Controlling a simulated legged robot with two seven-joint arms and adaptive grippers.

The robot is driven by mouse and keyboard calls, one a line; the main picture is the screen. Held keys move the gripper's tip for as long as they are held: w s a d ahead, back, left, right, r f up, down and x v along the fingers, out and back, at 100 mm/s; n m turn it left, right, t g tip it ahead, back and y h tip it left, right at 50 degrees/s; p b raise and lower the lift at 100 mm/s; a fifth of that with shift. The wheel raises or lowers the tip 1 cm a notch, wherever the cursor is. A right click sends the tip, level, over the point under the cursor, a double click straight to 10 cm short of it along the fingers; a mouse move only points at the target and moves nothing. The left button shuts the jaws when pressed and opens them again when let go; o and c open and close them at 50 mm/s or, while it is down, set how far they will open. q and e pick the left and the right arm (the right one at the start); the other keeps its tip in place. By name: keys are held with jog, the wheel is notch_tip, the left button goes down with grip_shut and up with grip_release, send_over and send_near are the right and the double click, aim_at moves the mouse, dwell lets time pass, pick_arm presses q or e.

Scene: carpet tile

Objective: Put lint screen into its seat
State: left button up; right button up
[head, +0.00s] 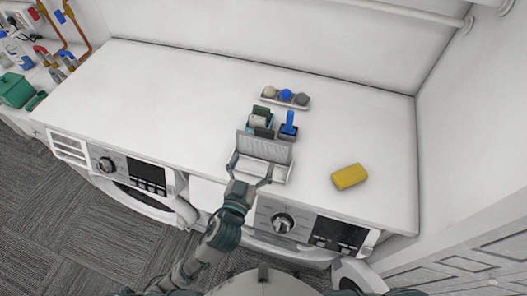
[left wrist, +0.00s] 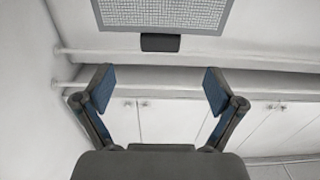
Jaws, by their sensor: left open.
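The lint screen (head: 265,149) is a grey mesh panel standing close to upright at the back of a white open housing (head: 262,172) on the worktop. A dark tab (head: 264,132) shows at its top edge. In the left wrist view the screen's mesh (left wrist: 160,13) fills the top middle, with the dark tab (left wrist: 160,43) below it. My left gripper (head: 250,169) is open and empty over the front of the housing. In the left wrist view its fingers (left wrist: 160,88) are wide apart, with nothing between them. Whether the screen's lower edge is fully in the housing is hidden.
Behind the screen stand a small bin (head: 260,118) and a blue-handled brush (head: 289,124). A tray of balls (head: 285,97) is farther back. A yellow sponge (head: 349,176) lies to the right. The worktop's left is clear. Two front-loading machines stand below.

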aim_at(263, 136)
pick_arm(q)
jog(key=p+x, duration=0.1)
jog(key=x, duration=0.4)
jog(key=shift+w+d+r+p, duration=0.15)
jog(key=shift+w+r+p, duration=0.05)
jog(key=shift+p, duration=0.1)
jog(key=p+x, duration=0.1)
jog(key=x, duration=0.2)
jog(key=shift+w, duration=0.4)
jog(key=shift+w+d, duration=0.1)
jog(key=shift+w, duration=0.3)
jog(key=shift+s, duration=0.1)
jog(key=shift+c, duration=0.7)
jog(key=c, duration=1.5)
